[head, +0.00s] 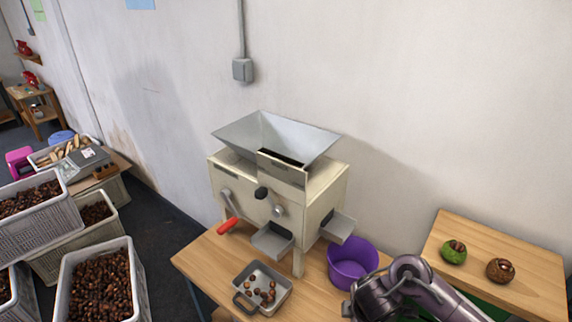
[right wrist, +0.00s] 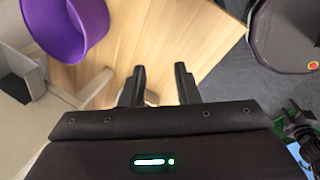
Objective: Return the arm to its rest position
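My right arm (head: 415,290) comes in at the bottom right of the head view, beside the purple bowl (head: 352,262); its fingers do not show there. In the right wrist view my right gripper (right wrist: 160,82) has its two fingers apart over the wooden table (right wrist: 150,40), with nothing held between them. The purple bowl (right wrist: 68,28) shows at the upper left of that view, clear of the fingers. My left gripper is in neither view.
A cream machine with a metal hopper (head: 275,140) stands on the table. A grey pan (head: 262,288) holding several chestnuts lies in front. A side table (head: 500,255) at right carries a green and a brown item. Crates of chestnuts (head: 100,285) stand at left.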

